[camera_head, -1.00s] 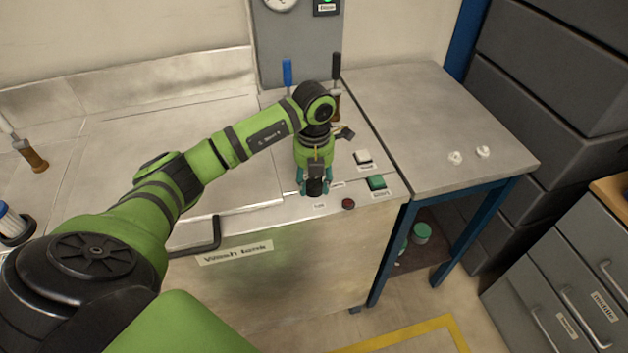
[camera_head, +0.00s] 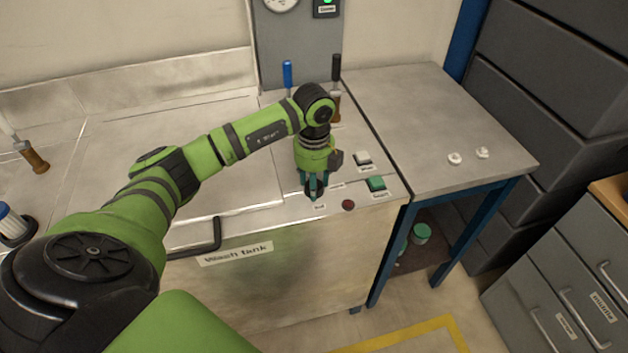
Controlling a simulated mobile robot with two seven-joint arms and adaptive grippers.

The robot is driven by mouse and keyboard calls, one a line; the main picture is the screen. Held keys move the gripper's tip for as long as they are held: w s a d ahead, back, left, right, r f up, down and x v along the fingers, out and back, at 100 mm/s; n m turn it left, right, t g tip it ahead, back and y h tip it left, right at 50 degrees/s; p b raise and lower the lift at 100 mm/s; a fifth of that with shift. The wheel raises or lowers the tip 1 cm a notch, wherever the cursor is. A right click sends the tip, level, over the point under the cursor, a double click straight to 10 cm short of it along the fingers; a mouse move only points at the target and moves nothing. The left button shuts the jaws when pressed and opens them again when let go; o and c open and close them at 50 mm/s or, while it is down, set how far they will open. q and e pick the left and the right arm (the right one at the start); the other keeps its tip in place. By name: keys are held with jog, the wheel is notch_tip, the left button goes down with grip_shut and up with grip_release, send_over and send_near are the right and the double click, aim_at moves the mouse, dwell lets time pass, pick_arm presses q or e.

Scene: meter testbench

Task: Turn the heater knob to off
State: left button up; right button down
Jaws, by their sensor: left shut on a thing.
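My left gripper (camera_head: 314,188) points down at the front right part of the wash tank top (camera_head: 240,215). It is shut on a small dark knob (camera_head: 314,194), which is mostly hidden between the fingers. A small label lies just in front of it, too small to read. My right gripper is not in view.
A red button (camera_head: 348,205), a green switch (camera_head: 376,184) and a white switch (camera_head: 362,158) sit close to the right of the gripper. Blue and black handles (camera_head: 287,75) stand behind. A black bar handle (camera_head: 217,234) is at the tank's front. A steel table (camera_head: 430,130) with two white pieces is at right.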

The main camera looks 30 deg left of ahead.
pick_arm(q)
jog(key=shift+f+n, duration=0.1)
jog(key=shift+n, duration=1)
jog(key=shift+s, duration=0.1)
jog(key=o, duration=1.2)
jog(key=shift+c, duration=0.2)
notch_tip(320, 180, up, 12)
jog(key=shift+d, duration=0.1)
